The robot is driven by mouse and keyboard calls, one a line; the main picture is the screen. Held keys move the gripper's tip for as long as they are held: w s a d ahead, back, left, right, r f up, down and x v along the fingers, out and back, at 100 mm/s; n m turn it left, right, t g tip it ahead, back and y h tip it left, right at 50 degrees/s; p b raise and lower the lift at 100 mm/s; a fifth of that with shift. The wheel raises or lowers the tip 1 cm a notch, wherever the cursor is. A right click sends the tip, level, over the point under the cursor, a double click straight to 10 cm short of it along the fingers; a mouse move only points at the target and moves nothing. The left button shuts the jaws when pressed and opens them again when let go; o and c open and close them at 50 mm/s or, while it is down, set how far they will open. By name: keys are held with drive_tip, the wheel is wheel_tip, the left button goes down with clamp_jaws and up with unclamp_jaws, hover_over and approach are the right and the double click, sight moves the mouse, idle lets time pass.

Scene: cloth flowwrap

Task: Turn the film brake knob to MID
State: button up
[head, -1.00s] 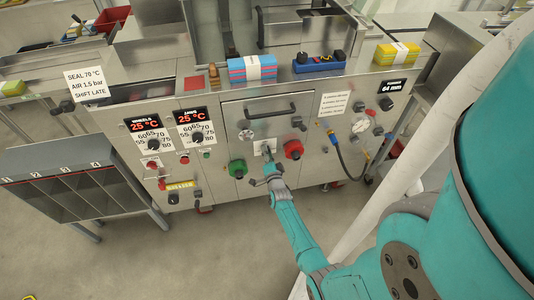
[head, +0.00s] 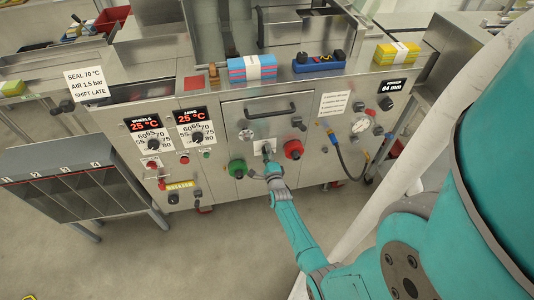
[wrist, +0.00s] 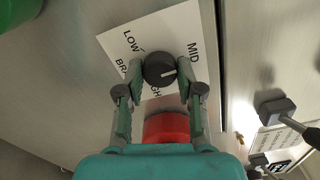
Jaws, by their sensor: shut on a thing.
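The film brake knob (wrist: 160,68) is a dark round knob with a white pointer line, on a white plate (wrist: 150,30) lettered LOW, MID and, partly hidden, HIGH and BRAKE. My gripper (wrist: 161,72) has a finger on each side of the knob and is shut on it. In the wrist view the pointer line points right, below the word MID. In the head view my gripper (head: 268,158) is at the white plate on the machine front, and hides most of the knob.
A green knob (head: 237,168) is left of the plate and a red knob (head: 293,150) is right of it. A drawer handle (head: 271,109) is above. A hose (head: 338,150) hangs at the right. The floor in front is clear.

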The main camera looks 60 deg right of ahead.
idle(0.3)
drive_tip(key=o, duration=1.2)
drive_tip(key=shift+c, duration=0.2)
drive_tip(key=v, duration=1.2)
drive_tip(key=shift+s, duration=0.1)
